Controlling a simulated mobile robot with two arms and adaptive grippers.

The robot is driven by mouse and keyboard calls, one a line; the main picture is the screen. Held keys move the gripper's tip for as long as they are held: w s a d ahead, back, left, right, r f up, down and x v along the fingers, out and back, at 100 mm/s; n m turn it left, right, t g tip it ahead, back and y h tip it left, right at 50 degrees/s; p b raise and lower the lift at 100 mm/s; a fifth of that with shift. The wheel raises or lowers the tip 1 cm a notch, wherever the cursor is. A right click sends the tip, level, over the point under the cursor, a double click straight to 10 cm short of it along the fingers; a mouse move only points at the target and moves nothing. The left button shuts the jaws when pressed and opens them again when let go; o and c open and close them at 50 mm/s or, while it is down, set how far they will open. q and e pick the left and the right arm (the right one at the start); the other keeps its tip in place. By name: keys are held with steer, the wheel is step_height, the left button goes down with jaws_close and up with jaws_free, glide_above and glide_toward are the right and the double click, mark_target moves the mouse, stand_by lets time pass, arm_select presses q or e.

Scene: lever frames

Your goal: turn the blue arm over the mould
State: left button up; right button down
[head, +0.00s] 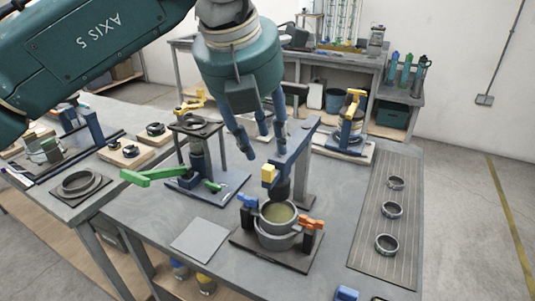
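The blue arm (298,140) runs from the top of a grey post (305,183) toward the front left. Its near end has a yellow block (268,173) and a dark head below it. This head shows at the back rim of the round grey mould (279,240); I cannot tell exactly how far above it is. The mould holds something yellowish and sits on a dark plate between blue and orange clamps. My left gripper (264,151) points down with blue fingers spread, one beside the blue arm; contact is unclear. My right gripper is not in view.
A green-handled press (152,176) stands left of the mould, and a blue stand with a yellow handle (354,105) behind right. A ribbed mat (388,220) with three rings lies at right. A flat grey plate (200,240) lies front left.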

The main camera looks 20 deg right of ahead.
arm_select(q)
steer(key=shift+v, duration=1.95)
steer(key=shift+d, duration=0.1)
